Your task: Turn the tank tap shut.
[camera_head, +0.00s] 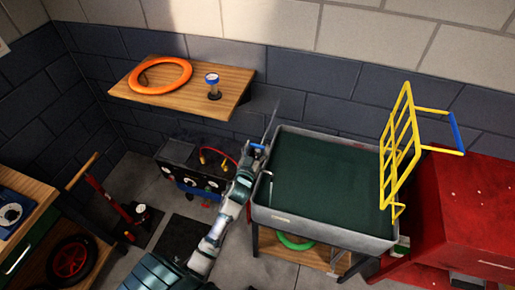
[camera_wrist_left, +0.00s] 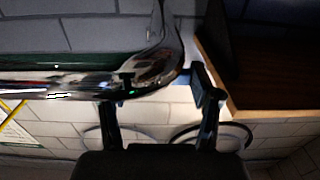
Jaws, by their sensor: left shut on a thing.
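The tank (camera_head: 330,233) is a grey basin with dark green water, standing on a bench. The tap is at its back left corner. Its thin chrome spout (camera_head: 269,184) shows over the tank's left side, and a small blue part (camera_head: 258,147) shows at my gripper. My left gripper (camera_head: 255,152) reaches up to this corner and is shut on the tap's handle; the gripper hides much of the tap. In the left wrist view, shiny chrome pipe (camera_wrist_left: 150,75) crosses just beyond the gripper's two fingers (camera_wrist_left: 160,108). My right gripper is not in view.
A wooden shelf (camera_head: 232,83) with an orange ring (camera_head: 160,62) and a blue-topped part (camera_head: 212,82) hangs behind. A yellow rack (camera_head: 399,145) stands at the tank's right, beside a red cabinet (camera_head: 470,215). A dark box (camera_head: 180,152) sits left of my arm.

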